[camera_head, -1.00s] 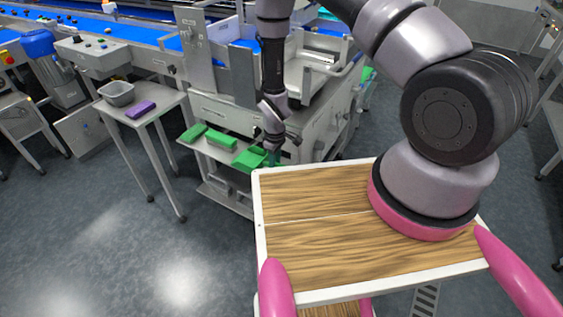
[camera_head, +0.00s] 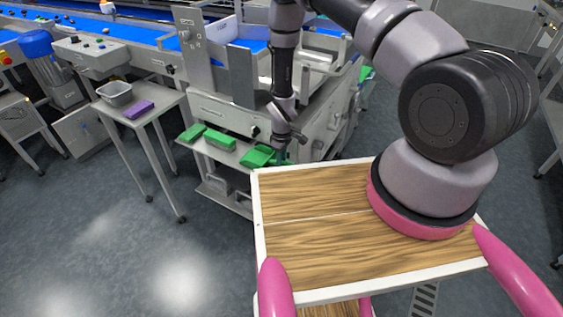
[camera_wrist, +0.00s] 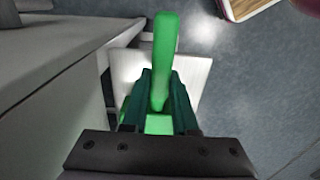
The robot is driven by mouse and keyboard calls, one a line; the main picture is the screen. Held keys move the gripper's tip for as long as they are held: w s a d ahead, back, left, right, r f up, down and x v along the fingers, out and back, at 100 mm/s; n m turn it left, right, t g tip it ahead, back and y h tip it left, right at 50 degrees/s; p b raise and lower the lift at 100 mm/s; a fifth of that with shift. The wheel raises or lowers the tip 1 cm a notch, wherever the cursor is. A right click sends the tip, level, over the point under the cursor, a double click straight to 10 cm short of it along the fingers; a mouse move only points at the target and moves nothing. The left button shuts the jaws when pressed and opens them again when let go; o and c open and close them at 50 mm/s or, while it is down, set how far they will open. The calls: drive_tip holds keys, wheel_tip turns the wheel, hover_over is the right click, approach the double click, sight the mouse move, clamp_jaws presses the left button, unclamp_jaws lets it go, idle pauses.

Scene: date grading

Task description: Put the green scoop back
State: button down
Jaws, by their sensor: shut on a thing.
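The green scoop (camera_head: 257,156) is at the right end of a low grey shelf on the machine's side. In the wrist view its green handle (camera_wrist: 165,45) runs up between the dark green fingers of my gripper (camera_wrist: 158,100). My gripper is shut on the handle. In the head view my gripper (camera_head: 281,154) is at the scoop's right side, just beyond the wooden top. I cannot tell whether the scoop touches the shelf (camera_head: 232,153). The fingers and gripper body hide part of the scoop in the wrist view.
Two green items (camera_head: 193,132) (camera_head: 219,139) lie on the shelf left of the scoop. A side table (camera_head: 165,108) holds a grey tub (camera_head: 116,95) and a purple block (camera_head: 138,109). My wooden top is close in front. Open floor lies at the left.

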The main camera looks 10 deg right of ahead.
drive_tip(key=c, duration=0.7)
unclamp_jaws()
wheel_tip(320, 180, up, 12)
drive_tip(key=shift+r, duration=0.1)
